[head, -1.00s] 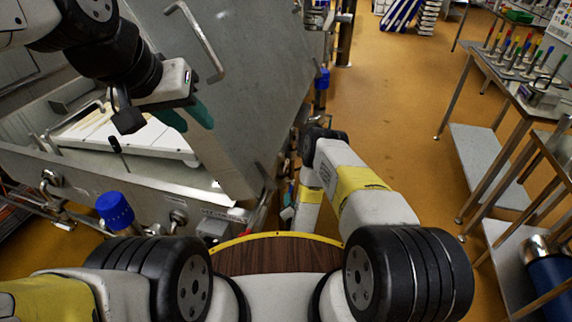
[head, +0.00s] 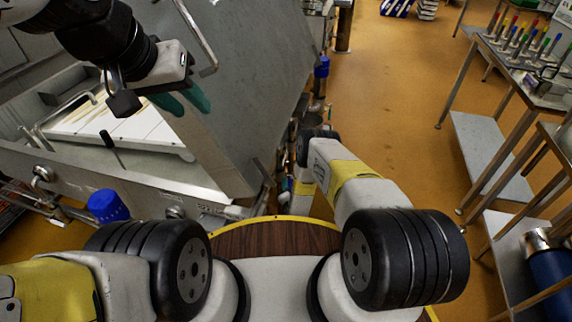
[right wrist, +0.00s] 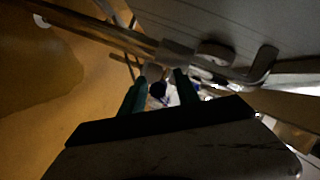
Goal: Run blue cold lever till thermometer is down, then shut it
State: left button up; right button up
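My left gripper (head: 184,103) is open and empty, its green fingers hanging above the steel vat's right side in the head view. My right gripper (right wrist: 159,76) is open in the right wrist view, its two green fingers apart. No thermometer reading is legible.
A steel vat (head: 150,190) with a raised panel (head: 240,95) stands left and ahead. A ribbed blue cap (head: 108,206) is at its front, another blue cap (head: 321,70) beyond the panel. Steel tables (head: 490,150) stand right. Orange floor (head: 390,110) between is clear.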

grip_shut()
dwell(1.4)
